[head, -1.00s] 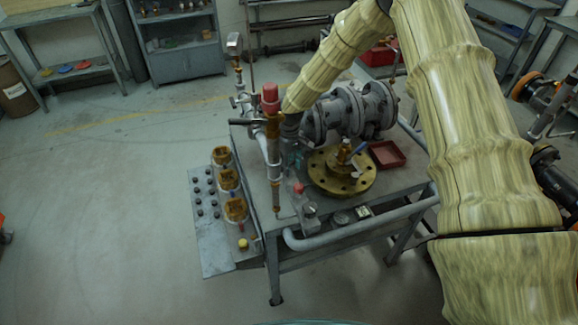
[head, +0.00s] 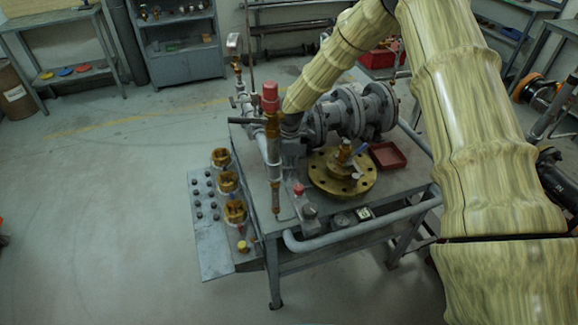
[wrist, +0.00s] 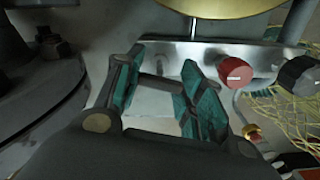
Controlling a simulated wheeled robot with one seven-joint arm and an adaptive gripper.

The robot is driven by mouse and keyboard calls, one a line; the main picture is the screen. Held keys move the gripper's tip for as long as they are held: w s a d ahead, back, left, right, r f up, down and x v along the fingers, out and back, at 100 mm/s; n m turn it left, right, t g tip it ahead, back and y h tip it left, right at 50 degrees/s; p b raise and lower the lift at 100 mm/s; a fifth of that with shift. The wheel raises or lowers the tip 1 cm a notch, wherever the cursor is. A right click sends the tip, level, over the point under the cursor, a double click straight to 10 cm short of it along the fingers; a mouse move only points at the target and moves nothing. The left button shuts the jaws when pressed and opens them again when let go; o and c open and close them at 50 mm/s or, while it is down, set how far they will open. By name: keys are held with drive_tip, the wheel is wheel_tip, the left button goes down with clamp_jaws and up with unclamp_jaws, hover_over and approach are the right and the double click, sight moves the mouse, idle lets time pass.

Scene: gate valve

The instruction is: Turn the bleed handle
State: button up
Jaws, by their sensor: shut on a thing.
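In the wrist view my gripper (wrist: 160,66) has its two teal-padded fingers on either side of a short dark grey bar (wrist: 160,89). The bar spans the gap and seems to meet both pads, so the gripper is shut on it. The bar looks like the bleed handle, but its full shape and mount are hidden by the fingers. It lies in front of a pale metal block (wrist: 205,54). In the head view my arm reaches down behind the red-capped upright pipe (head: 271,120), and my gripper is mostly hidden there.
A red knob (wrist: 235,72) and a black knob (wrist: 300,75) sit close right of the fingers. A bolted grey flange (wrist: 40,90) is at the left. On the bench stand a grey valve body (head: 345,113), a brass flange (head: 340,185) and a red tray (head: 387,156).

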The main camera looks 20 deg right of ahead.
drive_tip(key=shift+w+d+r+n, duration=0.1)
drive_tip(key=shift+w+r+n, duration=0.1)
drive_tip(key=shift+n, duration=0.7)
drive_tip(key=o, duration=0.8)
drive_tip(key=shift+o, duration=1.2)
drive_tip(key=shift+s+f, duration=0.1)
drive_tip(key=shift+s, duration=0.05)
wheel_tip(320, 180, up, 12)
